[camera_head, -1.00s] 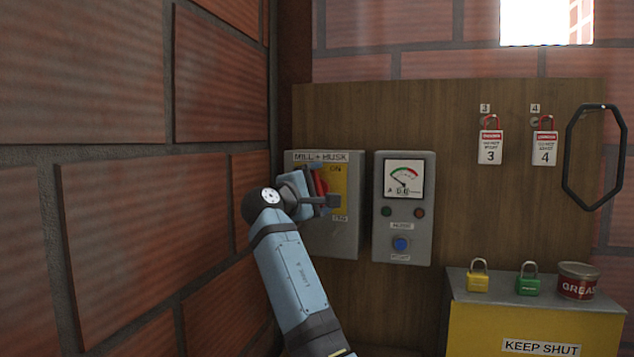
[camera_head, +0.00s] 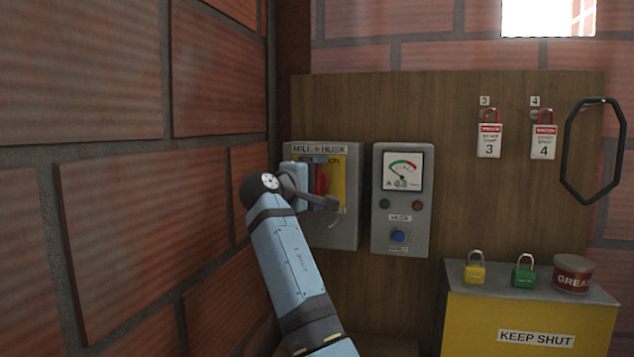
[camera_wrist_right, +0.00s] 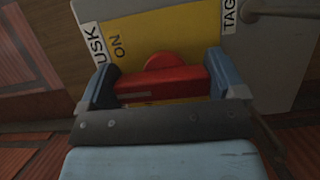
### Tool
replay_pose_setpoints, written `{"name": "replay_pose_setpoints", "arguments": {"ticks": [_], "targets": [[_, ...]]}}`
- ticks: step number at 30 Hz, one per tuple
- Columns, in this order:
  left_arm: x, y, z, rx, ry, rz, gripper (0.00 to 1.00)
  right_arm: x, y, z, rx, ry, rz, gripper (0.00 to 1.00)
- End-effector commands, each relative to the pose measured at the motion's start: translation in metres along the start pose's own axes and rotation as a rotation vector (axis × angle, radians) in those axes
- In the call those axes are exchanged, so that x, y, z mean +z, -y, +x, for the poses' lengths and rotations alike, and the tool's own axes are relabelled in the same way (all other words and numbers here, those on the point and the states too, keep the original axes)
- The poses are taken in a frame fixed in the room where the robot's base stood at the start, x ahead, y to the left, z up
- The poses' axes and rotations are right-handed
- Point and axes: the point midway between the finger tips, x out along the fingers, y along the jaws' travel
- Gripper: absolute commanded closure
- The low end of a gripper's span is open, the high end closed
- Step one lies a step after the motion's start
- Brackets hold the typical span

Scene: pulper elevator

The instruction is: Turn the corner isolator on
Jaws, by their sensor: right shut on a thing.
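The corner isolator is a grey box (camera_head: 348,225) labelled MILL + HUSK, on the wooden board beside the brick corner. Its yellow plate (camera_head: 338,170) carries an ON mark near the top. The red handle (camera_head: 321,180) stands about upright on the plate, partly hidden by my gripper. My right gripper (camera_head: 312,190) is at the handle. In the right wrist view, the red handle (camera_wrist_right: 165,82) lies between the two blue fingers of the gripper (camera_wrist_right: 165,88), which is shut on it. The ON mark (camera_wrist_right: 118,45) is beside the upper finger end. My left gripper is out of view.
A grey meter box (camera_head: 403,210) with a blue knob (camera_head: 398,236) is close to the isolator's right. A brick wall (camera_head: 150,220) stands close on the left. A yellow chest (camera_head: 530,310) bears padlocks and a tin. Tags and a black loop (camera_head: 566,155) hang right.

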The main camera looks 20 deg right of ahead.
Motion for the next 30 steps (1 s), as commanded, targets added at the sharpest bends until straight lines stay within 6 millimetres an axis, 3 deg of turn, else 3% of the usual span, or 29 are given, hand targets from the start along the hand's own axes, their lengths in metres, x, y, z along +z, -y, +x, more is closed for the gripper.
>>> {"name": "replay_pose_setpoints", "arguments": {"ticks": [1,2,3,14,30], "targets": [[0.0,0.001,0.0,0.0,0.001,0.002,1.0,0.0,0.0,0.0,-0.001,-0.001,0.003,0.34],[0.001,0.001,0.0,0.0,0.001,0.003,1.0,0.0,0.0,0.0,-0.001,-0.001,0.003,0.08],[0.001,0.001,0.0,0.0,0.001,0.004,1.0,0.0,0.0,0.0,-0.001,-0.001,0.002,0.0],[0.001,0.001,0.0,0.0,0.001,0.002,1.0,0.0,0.0,-0.009,0.0,-0.002,0.002,0.0],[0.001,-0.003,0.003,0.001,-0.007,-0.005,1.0,0.0,0.001,-0.118,-0.001,-0.002,0.002,0.0]]}}
